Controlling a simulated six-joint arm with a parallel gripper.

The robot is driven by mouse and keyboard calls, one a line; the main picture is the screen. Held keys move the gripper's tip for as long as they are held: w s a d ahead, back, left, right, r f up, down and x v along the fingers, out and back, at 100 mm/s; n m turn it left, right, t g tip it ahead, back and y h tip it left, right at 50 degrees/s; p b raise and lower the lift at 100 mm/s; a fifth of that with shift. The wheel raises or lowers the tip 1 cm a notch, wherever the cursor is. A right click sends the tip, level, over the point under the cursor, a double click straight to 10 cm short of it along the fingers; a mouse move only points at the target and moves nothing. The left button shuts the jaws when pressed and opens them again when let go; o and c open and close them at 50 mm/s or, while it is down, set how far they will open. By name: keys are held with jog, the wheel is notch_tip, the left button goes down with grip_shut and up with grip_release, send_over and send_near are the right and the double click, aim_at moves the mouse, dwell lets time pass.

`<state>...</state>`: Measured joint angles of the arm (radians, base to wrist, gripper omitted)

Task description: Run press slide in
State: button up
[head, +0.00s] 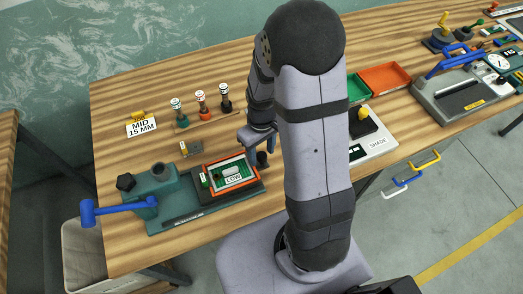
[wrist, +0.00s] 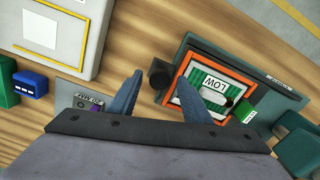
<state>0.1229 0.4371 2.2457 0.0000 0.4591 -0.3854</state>
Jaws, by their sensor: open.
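The teal press (head: 158,207) stands at the left of the bench with a blue lever handle (head: 120,207). Its dark slide (head: 256,189) sticks out to the right and carries an orange-framed green piece (head: 208,178) labelled LOW. A dark upright knob (head: 262,159) stands at the slide's right end; in the wrist view the knob (wrist: 158,74) appears between my fingertips. My gripper (head: 262,143) is open, pointing down over the knob. I cannot tell whether the fingers touch it. In the wrist view the orange frame (wrist: 182,73) lies just right of the knob.
Three stamp-like tools (head: 201,103) stand in a rack behind the press, beside a yellow-topped MID 15 MM card (head: 141,125). A small grey plate (head: 190,149) lies behind the slide. A white SHADE device (head: 372,138) and green and orange trays (head: 386,77) are to the right.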

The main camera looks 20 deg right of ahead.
aim_at(223, 170)
grip_shut()
jog(key=a, duration=1.2)
jog(key=shift+w+a, duration=0.1)
jog(key=shift+a, duration=0.1)
grip_release()
jog(key=shift+a, duration=0.15)
jog(key=shift+r, duration=0.15)
notch_tip(223, 170, up, 7)
jog(key=b, duration=0.1)
